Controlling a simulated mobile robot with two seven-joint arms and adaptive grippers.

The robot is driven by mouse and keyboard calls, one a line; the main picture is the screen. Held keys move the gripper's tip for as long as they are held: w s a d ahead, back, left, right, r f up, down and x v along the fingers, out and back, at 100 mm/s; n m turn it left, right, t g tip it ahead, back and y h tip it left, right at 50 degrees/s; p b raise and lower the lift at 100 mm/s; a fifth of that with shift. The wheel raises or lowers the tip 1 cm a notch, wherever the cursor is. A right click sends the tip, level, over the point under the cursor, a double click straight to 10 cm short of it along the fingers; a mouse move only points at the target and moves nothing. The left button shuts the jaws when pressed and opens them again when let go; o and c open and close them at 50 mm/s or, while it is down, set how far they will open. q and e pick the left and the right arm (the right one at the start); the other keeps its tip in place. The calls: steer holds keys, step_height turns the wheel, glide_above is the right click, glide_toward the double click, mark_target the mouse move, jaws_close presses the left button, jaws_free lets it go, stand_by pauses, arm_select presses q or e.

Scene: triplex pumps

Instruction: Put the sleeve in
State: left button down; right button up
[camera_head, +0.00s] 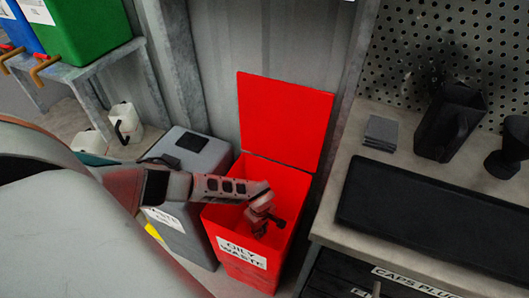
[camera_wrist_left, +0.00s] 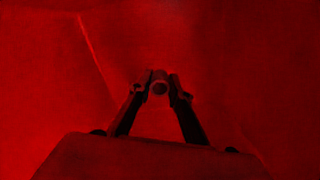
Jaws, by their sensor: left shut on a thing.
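My left gripper (camera_head: 262,224) reaches down into the open mouth of the red bin (camera_head: 285,232) labelled "OILY WASTE". In the left wrist view the gripper (camera_wrist_left: 160,84) is shut on a small round-ended piece, which I take to be the sleeve (camera_wrist_left: 159,88). Its end faces the camera, held between the two fingertips, and the bin's red walls surround it. The red lighting hides its colour. In the head view I cannot make the sleeve out from the fingers. My right gripper is in neither view.
The bin's red lid (camera_head: 285,120) stands open at the back. A grey bin (camera_head: 190,152) stands close on the left.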

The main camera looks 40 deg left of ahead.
mark_target(261, 241)
arm_select(q)
steer(key=shift+s+f, duration=0.2)
steer(key=shift+f, duration=0.9)
steer(key=shift+w+f+b, duration=0.25)
steer(key=shift+f+b, duration=0.05)
steer(key=f, duration=0.1)
steer(key=f+b, duration=0.1)
steer(key=f, duration=0.1)
steer(key=shift+s+f, duration=0.15)
steer(key=shift+s, duration=0.1)
steer(key=shift+w+f+b, duration=0.3)
steer(key=shift+b, duration=0.1)
steer(key=shift+f, duration=0.25)
steer(key=c, duration=1.9)
jaws_free()
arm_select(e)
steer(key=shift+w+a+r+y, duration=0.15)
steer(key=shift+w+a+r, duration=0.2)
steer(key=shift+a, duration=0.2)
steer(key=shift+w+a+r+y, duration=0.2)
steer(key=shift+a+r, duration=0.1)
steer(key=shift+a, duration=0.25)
